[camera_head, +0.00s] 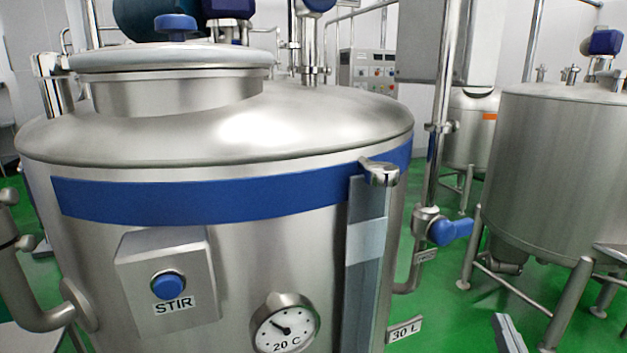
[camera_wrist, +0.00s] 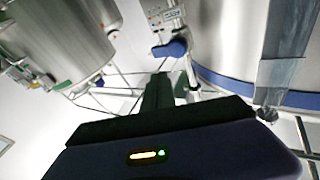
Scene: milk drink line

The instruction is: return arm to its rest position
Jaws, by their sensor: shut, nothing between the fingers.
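My gripper (camera_wrist: 158,88) shows in the wrist view, its dark fingers together beyond the dark blue hand body (camera_wrist: 210,160) with small yellow and green lights. I see nothing held between the fingers. The fingers point away from the camera, apart from the tanks as far as I can tell. In the head view no gripper can be made out clearly. A grey bar-like part (camera_head: 508,335) shows at the bottom right edge; I cannot tell what it is.
A large steel tank (camera_head: 240,240) with a blue band, STIR button (camera_head: 167,286) and dial (camera_head: 285,326) fills the left and middle. A pipe with a blue valve handle (camera_head: 450,230) stands beside it. Another tank (camera_head: 560,170) stands right. Green floor (camera_head: 450,310) shows between.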

